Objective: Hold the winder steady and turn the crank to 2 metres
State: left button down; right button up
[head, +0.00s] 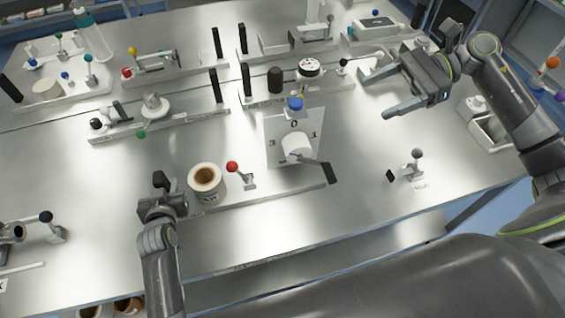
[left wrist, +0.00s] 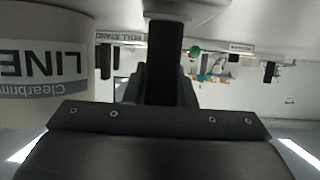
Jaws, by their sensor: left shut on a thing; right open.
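The winder (head: 265,196) is a long low base with a white dial plate (head: 278,155) marked 0 at the top, 1 at the right and 3 at the left. A white hub (head: 297,146) sits on the dial. The crank (head: 328,171) points to the lower right and ends in a black grip. My left gripper (head: 163,186) is shut on a black upright handle (left wrist: 165,62) at the winder's left end, beside the liner roll (head: 205,181). The roll also fills the left of the left wrist view (left wrist: 42,65). My right gripper (head: 375,98) is open and empty, above and right of the dial.
A red-knobbed lever (head: 233,167) stands between roll and dial, and a blue knob (head: 295,103) behind the dial. A small lever stand (head: 416,168) is at the right. Several stations with black posts fill the back. The table front is mostly clear.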

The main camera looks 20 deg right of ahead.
pick_arm(q)
jog(key=shift+s+f, duration=0.1)
jog(key=shift+f, duration=0.05)
pick_arm(e)
jog(key=shift+d, duration=0.1)
jog(key=shift+c, duration=0.8)
jog(key=shift+f, duration=0.3)
jog(key=shift+c, duration=1.3)
jog(key=d+f+h, duration=0.1)
jog(key=f, duration=0.3)
jog(key=d+f+h, duration=0.2)
jog(key=f, duration=0.2)
jog(key=d+f+h, duration=0.1)
jog(key=f, duration=0.3)
jog(key=shift+s+d+f+h, duration=0.15)
jog(key=shift+s+d+h, duration=0.15)
jog(key=shift+s+d, duration=0.1)
grip_shut()
jog(key=x, duration=1.3)
jog(key=shift+a+f, duration=0.2)
jog(key=shift+f, duration=0.25)
